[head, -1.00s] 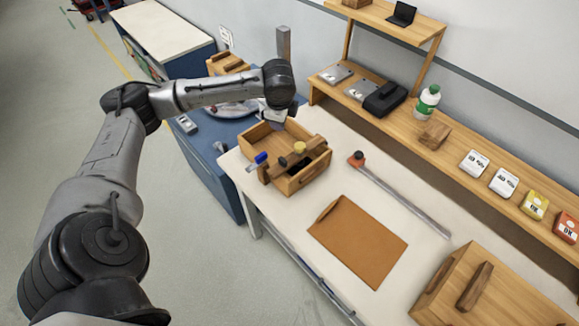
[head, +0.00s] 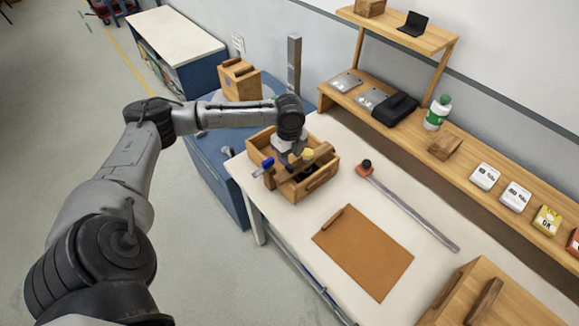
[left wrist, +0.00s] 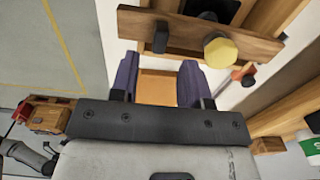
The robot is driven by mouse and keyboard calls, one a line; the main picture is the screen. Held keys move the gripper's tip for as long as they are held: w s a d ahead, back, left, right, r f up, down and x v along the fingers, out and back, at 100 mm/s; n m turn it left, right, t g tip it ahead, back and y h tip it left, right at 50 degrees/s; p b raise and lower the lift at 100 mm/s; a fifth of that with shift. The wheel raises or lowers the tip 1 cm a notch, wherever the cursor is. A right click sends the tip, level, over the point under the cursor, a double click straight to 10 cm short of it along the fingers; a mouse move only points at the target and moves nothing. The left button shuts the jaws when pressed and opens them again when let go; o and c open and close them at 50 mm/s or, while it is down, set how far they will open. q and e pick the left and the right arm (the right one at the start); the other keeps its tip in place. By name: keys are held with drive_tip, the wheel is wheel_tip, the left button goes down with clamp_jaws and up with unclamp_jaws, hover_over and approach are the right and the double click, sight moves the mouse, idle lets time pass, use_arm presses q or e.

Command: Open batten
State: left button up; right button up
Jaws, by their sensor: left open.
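The batten (head: 322,155) is a brown wooden bar lying across the top of an open wooden box (head: 318,182) on the white bench. A yellow knob (head: 308,154) sits on the bar. In the left wrist view the batten (left wrist: 185,30) crosses the top, with the yellow knob (left wrist: 220,52) and a dark block (left wrist: 160,37) on it. My left gripper (head: 289,163) is above the box by the batten and hides part of it. Its purple fingers (left wrist: 158,82) are apart with nothing held between them. The batten lies beyond the fingertips in that view. My right gripper is not in view.
A blue-handled tool (head: 265,166) is at the box's left side. A brown mat (head: 365,255) and a long bar clamp (head: 410,208) lie on the bench. A wooden shelf (head: 470,155) runs along the wall. Bare bench lies between box and mat.

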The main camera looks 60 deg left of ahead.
sight(290, 165)
use_arm(q)
drive_tip(key=shift+f+b, duration=0.3)
drive_tip(key=shift+f, duration=2.55)
clamp_jaws()
